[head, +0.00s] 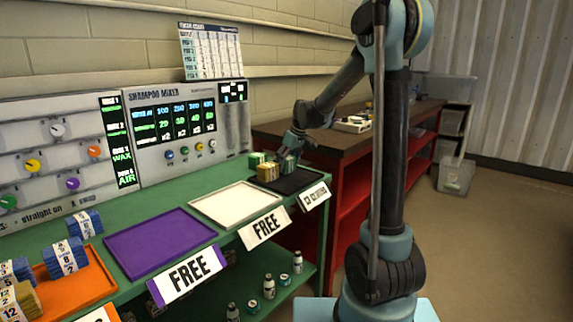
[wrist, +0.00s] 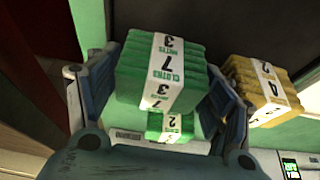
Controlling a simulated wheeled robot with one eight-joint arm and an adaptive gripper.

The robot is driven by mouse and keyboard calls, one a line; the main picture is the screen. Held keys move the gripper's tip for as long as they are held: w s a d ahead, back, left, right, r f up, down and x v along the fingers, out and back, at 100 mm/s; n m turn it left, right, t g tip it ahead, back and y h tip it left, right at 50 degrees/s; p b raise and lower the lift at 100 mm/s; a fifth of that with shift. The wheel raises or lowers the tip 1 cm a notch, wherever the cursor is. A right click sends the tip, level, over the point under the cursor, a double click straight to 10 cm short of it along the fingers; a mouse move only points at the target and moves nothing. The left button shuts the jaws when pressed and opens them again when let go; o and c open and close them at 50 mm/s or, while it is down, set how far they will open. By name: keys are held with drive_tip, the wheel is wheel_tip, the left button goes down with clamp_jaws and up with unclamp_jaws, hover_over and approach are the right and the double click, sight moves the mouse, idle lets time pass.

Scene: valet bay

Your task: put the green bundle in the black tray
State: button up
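My gripper (head: 297,152) points down over the back part of the black tray (head: 297,184), at the far end of the green bench. Its two fingers lie on both sides of a green bundle (head: 289,164) with a white label, and they look closed against it. In the wrist view this green bundle (wrist: 160,75) reads 7 and 3 and fills the space between the fingers. I cannot tell whether it touches the tray floor. A second green bundle (head: 257,159), labelled 2 in the wrist view (wrist: 170,127), stands beside a yellow bundle (head: 267,172) left of my gripper.
An empty white tray (head: 236,204) and an empty purple tray (head: 160,243) lie along the bench, with FREE signs at their fronts. An orange tray (head: 75,285) holds blue bundles. The shampoo mixer panel (head: 176,129) stands behind. Small bottles sit on the lower shelf.

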drive_tip(key=v, duration=1.2)
drive_tip(key=s+d+f+m+h, duration=0.1)
drive_tip(key=s+d+f+m, duration=0.15)
drive_tip(key=s+d, duration=0.7)
drive_tip(key=s+d+f+m+h, duration=0.1)
drive_tip(key=s+d+f+m, duration=0.1)
drive_tip(key=s+f, duration=0.3)
drive_tip(key=s+d+f+m, duration=0.3)
drive_tip(key=s+d+f, duration=0.2)
drive_tip(key=s, duration=0.9)
drive_tip(key=s+d+f+m+h, duration=0.1)
drive_tip(key=s+d+f+m, duration=0.1)
drive_tip(key=s+d+f, duration=0.2)
drive_tip(key=s+f, duration=0.3)
drive_tip(key=s, duration=0.2)
drive_tip(key=shift+s+m+g+h, duration=0.15)
drive_tip(key=shift+m+g+h, duration=0.15)
drive_tip(key=shift+m, duration=0.05)
drive_tip(key=shift+f, duration=0.1)
